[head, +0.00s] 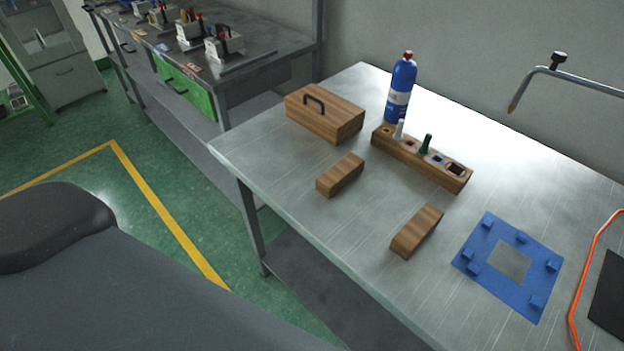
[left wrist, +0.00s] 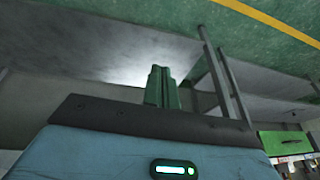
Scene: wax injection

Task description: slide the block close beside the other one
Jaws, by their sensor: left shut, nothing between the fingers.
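Two wooden blocks lie apart on the metal table (head: 300,205), with bare tabletop between them. One block (head: 341,175) is near the middle of the table's front part. Neither of my grippers shows in the head view, and my right gripper is in no view.
A wooden box with a handle (head: 325,115) stands behind the blocks. A wooden holder (head: 420,160) with small bottles and a blue bottle (head: 400,88) are at the back. A blue plate with pegs (head: 508,264) and an orange cable (head: 583,290) lie to the right.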

